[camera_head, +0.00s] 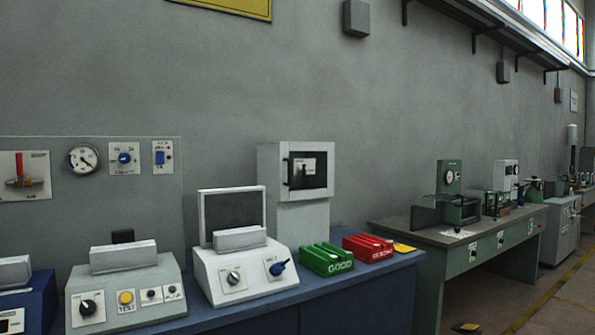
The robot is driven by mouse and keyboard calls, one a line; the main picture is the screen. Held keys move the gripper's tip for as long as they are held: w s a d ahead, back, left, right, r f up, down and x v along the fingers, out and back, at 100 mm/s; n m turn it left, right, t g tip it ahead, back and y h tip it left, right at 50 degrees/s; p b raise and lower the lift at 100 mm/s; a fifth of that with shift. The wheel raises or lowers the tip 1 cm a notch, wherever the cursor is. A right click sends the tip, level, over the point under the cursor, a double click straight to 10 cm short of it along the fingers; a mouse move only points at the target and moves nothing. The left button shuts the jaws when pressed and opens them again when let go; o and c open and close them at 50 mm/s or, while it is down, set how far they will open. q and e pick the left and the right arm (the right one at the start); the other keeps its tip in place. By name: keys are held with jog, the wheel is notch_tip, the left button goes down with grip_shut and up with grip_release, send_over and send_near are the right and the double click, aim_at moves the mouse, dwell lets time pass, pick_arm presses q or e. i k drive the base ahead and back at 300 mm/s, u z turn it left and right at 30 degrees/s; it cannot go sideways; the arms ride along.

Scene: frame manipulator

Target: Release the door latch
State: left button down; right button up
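A light grey box (272,196) with a small dark-windowed door (307,170) stands on the blue bench near the middle. The door looks closed. A thin dark handle-like strip (285,171) runs along the door's left edge; I cannot tell whether it is the latch. In front and to the left, a white console (212,281) has an upright dark panel (234,210), a black knob (233,278) and a blue lever (277,268) that points up and right. Neither of my grippers shows in the head view.
A green GOOD tray (326,259) and a red tray (368,247) sit right of the console. A grey console (125,286) with a yellow button stands left. A back panel (90,215) carries a gauge and switches.

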aim_at(304, 170)
jog(key=z, duration=0.65)
jog(key=i, duration=0.85)
jog(key=z, duration=0.85)
jog(key=i, duration=1.9)
jog(key=u, duration=1.4)
jog(key=i, duration=0.85)
jog(key=u, duration=0.8)
